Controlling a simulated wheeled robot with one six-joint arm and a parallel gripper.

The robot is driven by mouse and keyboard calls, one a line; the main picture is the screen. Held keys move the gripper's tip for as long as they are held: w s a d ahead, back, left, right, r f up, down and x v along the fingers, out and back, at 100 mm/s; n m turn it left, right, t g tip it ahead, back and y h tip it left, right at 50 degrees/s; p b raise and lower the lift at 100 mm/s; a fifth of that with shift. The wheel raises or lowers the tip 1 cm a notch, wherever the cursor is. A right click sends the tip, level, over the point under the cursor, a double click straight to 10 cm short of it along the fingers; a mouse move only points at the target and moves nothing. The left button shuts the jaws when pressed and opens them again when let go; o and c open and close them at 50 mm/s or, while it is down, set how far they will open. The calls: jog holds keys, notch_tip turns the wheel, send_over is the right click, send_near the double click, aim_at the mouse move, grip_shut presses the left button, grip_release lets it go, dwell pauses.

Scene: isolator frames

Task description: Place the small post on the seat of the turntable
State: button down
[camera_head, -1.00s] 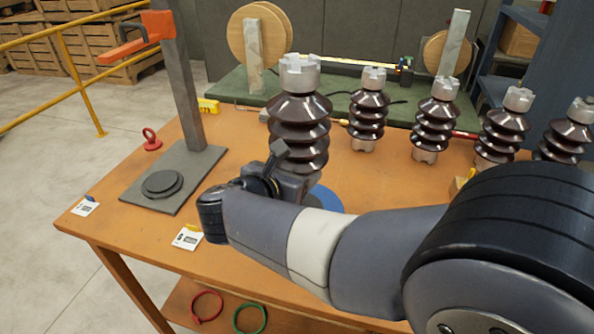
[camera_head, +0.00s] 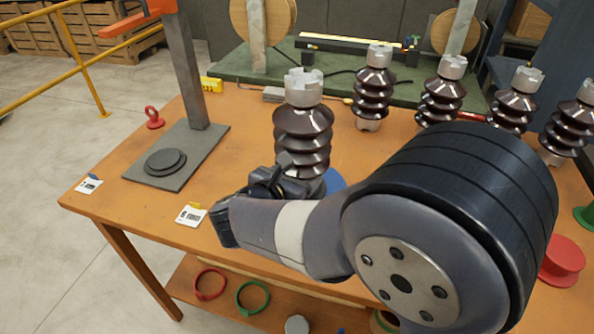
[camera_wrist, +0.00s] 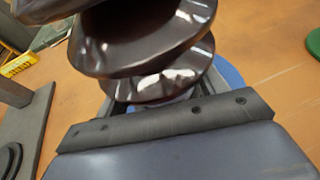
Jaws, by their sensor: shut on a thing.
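A brown ribbed post (camera_head: 303,128) with a grey notched cap stands upright in my gripper (camera_head: 298,184), which is shut around its lower part. In the wrist view the post's dark ribs (camera_wrist: 150,50) rise between the jaws of my gripper (camera_wrist: 165,96). A blue disc (camera_head: 336,180), likely the turntable, shows just behind and right of the post's lower end; its edge also shows in the wrist view (camera_wrist: 229,73). My gripper hides the post's foot and most of the disc, so I cannot tell whether they touch.
Several similar posts (camera_head: 440,95) stand in a row at the back right. A grey stand (camera_head: 185,150) with a round dark pad and an upright column is on the left. Cards (camera_head: 190,215) lie along the front edge. A red spool (camera_head: 562,260) is at the right.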

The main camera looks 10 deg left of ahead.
jog(key=shift+f+b, duration=0.25)
jog(key=shift+b, duration=0.4)
jog(key=shift+s+d+f+b, duration=0.1)
jog(key=shift+s+f+b, duration=0.05)
jog(key=shift+f+b, duration=0.2)
jog(key=shift+c, duration=1.2)
grip_release()
jog(key=shift+s+f, duration=0.1)
jog(key=shift+f, duration=0.2)
jog(key=shift+r, duration=0.15)
jog(key=shift+r+p, duration=0.6)
jog(key=shift+p, duration=0.4)
jog(key=v, duration=1.1)
jog(key=shift+s+a+r, duration=0.25)
jog(key=shift+r, duration=0.15)
